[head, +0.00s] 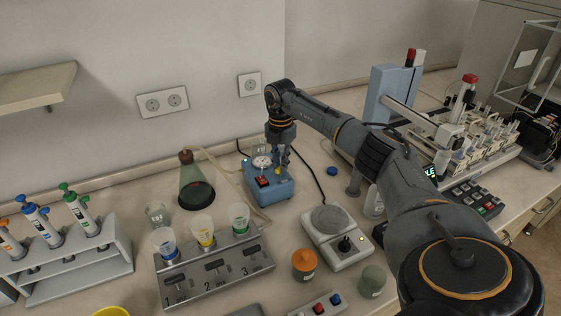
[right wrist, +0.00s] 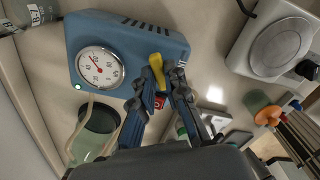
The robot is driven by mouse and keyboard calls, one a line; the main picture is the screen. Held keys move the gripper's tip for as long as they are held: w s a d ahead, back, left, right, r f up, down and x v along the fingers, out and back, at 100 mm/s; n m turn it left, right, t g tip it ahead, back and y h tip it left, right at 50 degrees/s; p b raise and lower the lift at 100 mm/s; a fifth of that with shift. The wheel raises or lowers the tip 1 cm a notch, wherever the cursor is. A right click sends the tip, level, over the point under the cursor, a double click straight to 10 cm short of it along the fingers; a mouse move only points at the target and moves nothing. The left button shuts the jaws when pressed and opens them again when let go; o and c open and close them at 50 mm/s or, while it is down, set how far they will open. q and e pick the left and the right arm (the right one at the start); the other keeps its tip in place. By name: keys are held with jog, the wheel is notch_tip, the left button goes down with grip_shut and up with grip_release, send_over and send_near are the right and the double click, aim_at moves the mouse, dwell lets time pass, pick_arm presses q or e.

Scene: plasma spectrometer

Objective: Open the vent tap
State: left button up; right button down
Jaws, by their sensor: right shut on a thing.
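The vent tap is a yellow handle (right wrist: 158,70) on the blue pump (right wrist: 85,28), which has a round dial gauge (right wrist: 99,67). In the head view the pump (head: 256,189) stands near the back wall, with a red switch (head: 263,181) on its front. My right gripper (head: 281,164) reaches down over the pump. In the right wrist view its fingers (right wrist: 165,78) are closed around the yellow tap. The fingers cover part of the tap's base. My left gripper is not in view.
A green-tinted flask (head: 196,188) with a hose stands left of the pump. A filter manifold (head: 215,272) with several funnels is in front. A hotplate (head: 335,234) stands to the right, and a pipette rack (head: 80,270) at the far left.

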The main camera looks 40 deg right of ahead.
jog(key=n, duration=0.5)
jog(key=shift+n, duration=0.3)
jog(key=n, duration=0.5)
jog(key=shift+n, duration=0.3)
jog(key=c, duration=1.4)
grip_release()
jog(key=shift+o, duration=0.2)
jog(key=shift+r, duration=0.2)
notch_tip(320, 180, up, 12)
jog(key=shift+f, duration=0.15)
